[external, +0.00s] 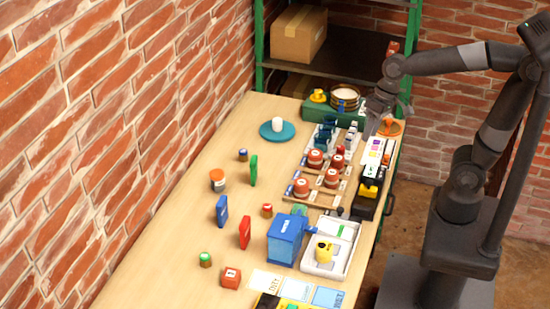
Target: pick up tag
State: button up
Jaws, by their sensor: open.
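I cannot single out the tag with certainty. A small orange item (388,122) stands on a round orange plate (397,129) at the far right of the table, and it may be the tag. My gripper (376,126) points down just left of this item, over the table's far right part. It is open, and I see nothing held in it. Its fingers are small and partly blend with the things behind them. A white panel with coloured squares (375,150) lies just in front of the gripper.
A long wooden table (170,215) runs along a brick wall. Near my gripper stand a green case with a drum (344,96), a board with red-topped parts (315,160) and a yellow-black device (370,188). A blue box (286,240) and white tray (334,258) stand nearer. The table's left side has free room.

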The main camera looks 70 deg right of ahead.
jog(key=w+a+f+m+g+y, duration=0.3)
jog(key=w+a+f, duration=0.1)
jog(key=w+a, duration=0.4)
jog(key=m+y, duration=1.1)
jog(key=y, duration=0.1)
send_near(245, 224)
jog(key=shift+w+d+f+g, duration=0.15)
jog(key=shift+w+d+f, duration=0.05)
jog(key=shift+d+f, duration=0.2)
jog(key=shift+w+d+f+g, duration=0.2)
jog(key=shift+d+f, duration=0.1)
jog(key=shift+d, duration=0.15)
jog(key=shift+a, duration=0.1)
jog(key=a, duration=1)
jog(key=shift+s+a, duration=0.3)
jog(key=shift+c, duration=0.5)
grip_shut()
